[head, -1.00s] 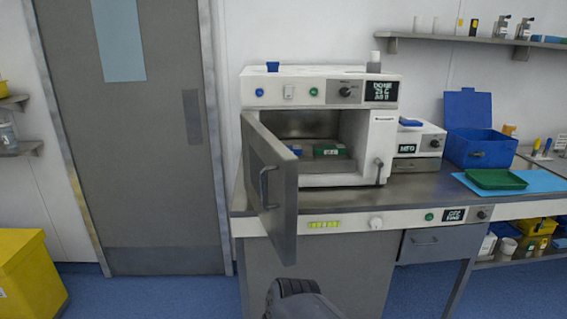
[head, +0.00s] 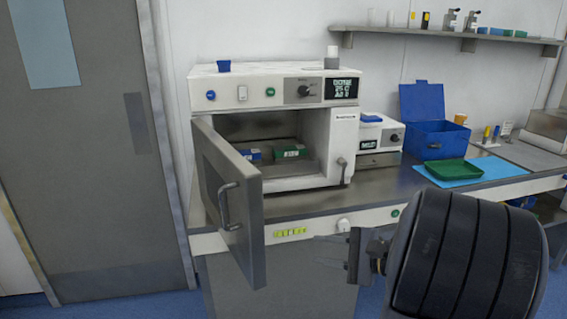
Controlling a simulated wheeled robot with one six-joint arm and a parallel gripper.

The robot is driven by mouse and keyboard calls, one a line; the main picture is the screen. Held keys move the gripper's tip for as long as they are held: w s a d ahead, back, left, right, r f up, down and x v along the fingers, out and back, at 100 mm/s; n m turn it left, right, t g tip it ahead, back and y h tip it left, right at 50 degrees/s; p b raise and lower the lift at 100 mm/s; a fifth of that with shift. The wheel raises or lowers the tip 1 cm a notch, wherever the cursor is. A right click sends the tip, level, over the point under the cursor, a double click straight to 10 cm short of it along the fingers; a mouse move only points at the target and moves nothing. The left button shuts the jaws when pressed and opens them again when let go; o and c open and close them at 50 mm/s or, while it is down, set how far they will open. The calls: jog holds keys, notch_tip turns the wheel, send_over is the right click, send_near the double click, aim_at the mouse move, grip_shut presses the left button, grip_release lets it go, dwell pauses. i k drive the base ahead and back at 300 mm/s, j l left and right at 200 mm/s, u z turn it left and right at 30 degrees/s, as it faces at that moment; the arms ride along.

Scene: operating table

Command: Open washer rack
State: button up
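The white washer (head: 255,85) stands on the steel counter, with its display lit. Its grey door (head: 235,165) hangs open toward the left front, with a bar handle (head: 228,205). Inside the chamber, a flat grey rack or floor (head: 290,173) bears a blue item (head: 250,155) and a green item (head: 291,151). Whether this surface is a separate sliding rack I cannot tell. What seems to be my gripper (head: 355,257) shows as a small dark shape at the lower middle, in front of the counter and right of the door. It appears apart from both; its opening is unclear.
My dark arm covers the lower right. A smaller white device (head: 378,140), an open blue box (head: 435,138) and a green tray (head: 446,172) on a blue mat (head: 490,172) stand along the counter. A wall shelf (head: 450,35) is above. A grey room door (head: 85,150) is left.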

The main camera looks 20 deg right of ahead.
aim_at(269, 169)
jog(key=i+l+z, duration=0.1)
jog(key=z, duration=0.3)
jog(key=i+z, duration=0.15)
jog(key=z, duration=0.2)
jog(key=i+l+z, duration=0.1)
jog(key=z, duration=0.3)
jog(key=i+u, duration=0.15)
jog(key=i, duration=0.2)
jog(key=i+l+u, duration=0.2)
jog(key=i+j, duration=0.05)
jog(key=i, duration=0.05)
